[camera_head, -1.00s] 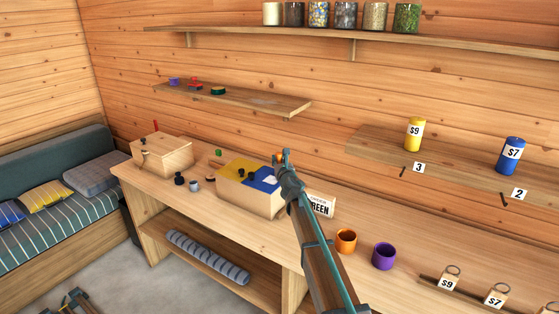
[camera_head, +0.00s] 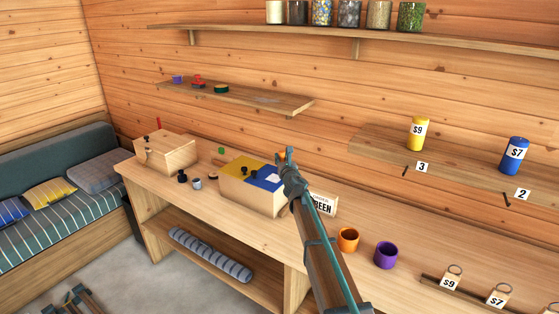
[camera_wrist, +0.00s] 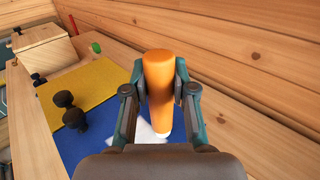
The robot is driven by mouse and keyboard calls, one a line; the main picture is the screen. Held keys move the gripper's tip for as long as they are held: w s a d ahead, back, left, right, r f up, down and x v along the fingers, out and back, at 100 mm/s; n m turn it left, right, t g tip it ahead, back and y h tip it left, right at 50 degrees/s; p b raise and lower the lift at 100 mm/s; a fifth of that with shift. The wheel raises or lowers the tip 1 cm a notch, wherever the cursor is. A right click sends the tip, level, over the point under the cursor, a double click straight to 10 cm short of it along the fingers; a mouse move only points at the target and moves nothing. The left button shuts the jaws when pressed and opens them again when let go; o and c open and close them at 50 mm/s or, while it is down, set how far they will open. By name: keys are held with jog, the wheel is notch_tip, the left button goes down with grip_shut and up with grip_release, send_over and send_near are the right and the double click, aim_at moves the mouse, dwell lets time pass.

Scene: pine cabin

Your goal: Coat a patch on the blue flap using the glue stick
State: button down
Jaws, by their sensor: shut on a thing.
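My gripper (camera_wrist: 160,76) is shut on the orange glue stick (camera_wrist: 158,95), whose white tip points down toward the blue flap (camera_wrist: 82,152). I cannot tell whether the tip touches the flap. A white patch (camera_wrist: 146,131) shows on the blue flap, beside the tip and partly hidden by the gripper. In the head view, the blue flap (camera_head: 262,181) is the right part of the wooden box's top, and my gripper (camera_head: 287,162) is over its right edge.
Another wooden box (camera_head: 166,150) stands at the left. Small dark and grey items (camera_head: 196,183) sit between the boxes. A sign (camera_head: 324,204), orange cup (camera_head: 348,239) and purple cup (camera_head: 386,255) stand to the right.

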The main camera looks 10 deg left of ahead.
aim_at(282, 152)
notch_tip(282, 152, up, 4)
jog(key=shift+s+f+p, duration=0.1)
jog(key=shift+f+p, duration=0.05)
jog(key=shift+p, duration=1.1)
notch_tip(282, 152, up, 4)
jog(key=p, duration=0.4)
jog(key=shift+r, duration=0.2)
